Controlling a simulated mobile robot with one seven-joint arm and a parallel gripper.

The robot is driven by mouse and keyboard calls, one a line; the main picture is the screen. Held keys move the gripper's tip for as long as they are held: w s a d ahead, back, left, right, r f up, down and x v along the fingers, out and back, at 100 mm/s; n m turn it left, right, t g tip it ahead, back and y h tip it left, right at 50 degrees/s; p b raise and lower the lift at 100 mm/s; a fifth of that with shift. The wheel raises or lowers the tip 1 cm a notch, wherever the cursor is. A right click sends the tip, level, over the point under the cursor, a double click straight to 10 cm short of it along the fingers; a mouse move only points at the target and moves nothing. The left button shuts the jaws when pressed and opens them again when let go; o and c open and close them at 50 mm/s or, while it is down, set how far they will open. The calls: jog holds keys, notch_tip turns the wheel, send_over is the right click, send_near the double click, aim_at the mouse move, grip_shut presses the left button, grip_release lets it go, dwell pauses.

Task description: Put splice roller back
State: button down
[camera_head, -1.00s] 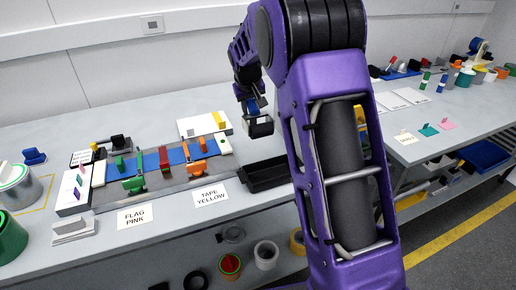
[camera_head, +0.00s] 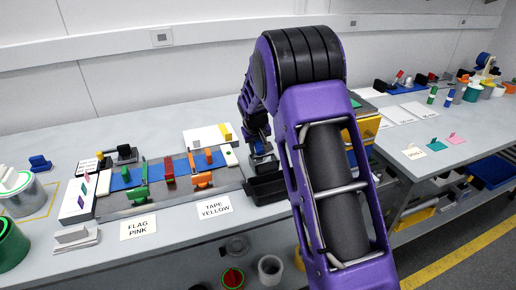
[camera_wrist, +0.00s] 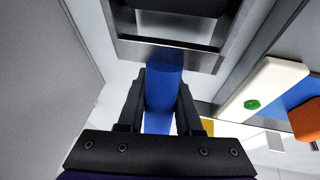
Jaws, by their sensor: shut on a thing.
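My gripper (camera_wrist: 160,110) is shut on a blue piece (camera_wrist: 162,92), apparently the handle of the splice roller, between its two dark fingers in the wrist view. A grey frame with a dark block (camera_wrist: 165,50) lies at the far end of the blue piece. I cannot tell whether it belongs to the roller or to a tray. In the head view my gripper (camera_head: 262,150) is low at the black open tray (camera_head: 270,192), near its back left. My arm hides the tray's right part, and the roller is hard to make out there.
Left of the tray, a blue strip (camera_head: 126,180) carries green, red and orange clamps. A white block (camera_head: 229,157) stands beside the tray, and shows with a green dot in the wrist view (camera_wrist: 265,85). Label cards (camera_head: 214,207) lie in front.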

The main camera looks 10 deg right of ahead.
aim_at(256, 154)
jog(key=shift+f, duration=0.2)
jog(key=c, duration=0.6)
grip_release()
jog(key=shift+r, duration=0.1)
jog(key=v, duration=1.2)
jog(key=shift+r+p, duration=0.15)
jog(key=shift+p, duration=0.25)
